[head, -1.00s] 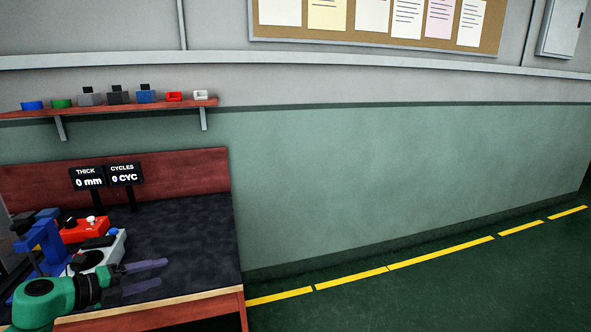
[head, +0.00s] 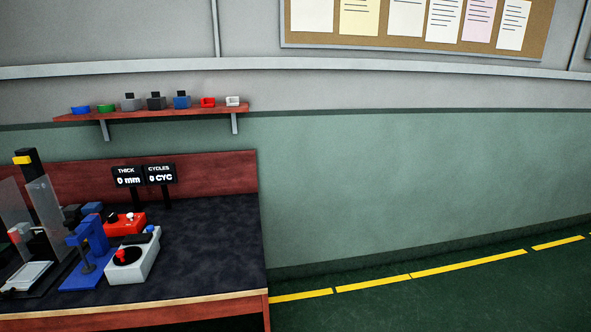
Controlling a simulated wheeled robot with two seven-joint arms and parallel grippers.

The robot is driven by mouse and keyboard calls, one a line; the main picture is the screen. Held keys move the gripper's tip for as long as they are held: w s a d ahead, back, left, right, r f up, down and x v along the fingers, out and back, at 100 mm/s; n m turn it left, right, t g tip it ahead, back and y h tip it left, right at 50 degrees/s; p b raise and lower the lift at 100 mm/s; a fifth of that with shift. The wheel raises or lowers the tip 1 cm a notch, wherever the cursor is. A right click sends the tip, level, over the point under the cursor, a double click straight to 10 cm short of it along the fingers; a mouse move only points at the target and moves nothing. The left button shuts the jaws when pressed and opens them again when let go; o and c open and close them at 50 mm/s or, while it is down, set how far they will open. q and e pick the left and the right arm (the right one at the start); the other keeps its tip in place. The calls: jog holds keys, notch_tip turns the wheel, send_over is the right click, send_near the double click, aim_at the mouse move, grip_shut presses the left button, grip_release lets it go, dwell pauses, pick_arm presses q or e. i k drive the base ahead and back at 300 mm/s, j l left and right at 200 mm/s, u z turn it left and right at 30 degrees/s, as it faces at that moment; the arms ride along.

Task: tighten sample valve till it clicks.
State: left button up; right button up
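No part is clearly marked as the sample valve. A white-grey device (head: 140,268) on the bench has a red knob (head: 121,255) on a black round plate and a blue button at its back corner. Behind it a red box (head: 124,224) carries a black knob and a white knob. A blue stand-like press (head: 93,245) stands just left of the white-grey device. I cannot tell which of these, if any, holds the valve. Neither of my grippers is in view.
The bench (head: 220,245) has a dark top, clear on its right side. Clear panels (head: 45,218) and a white tray (head: 27,275) stand at the far left. Displays (head: 144,175) read 0 mm and 0 CYC. A wall shelf (head: 170,112) holds small coloured items. Open floor lies right.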

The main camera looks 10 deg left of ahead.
aim_at(112, 218)
jog(key=u, duration=1.45)
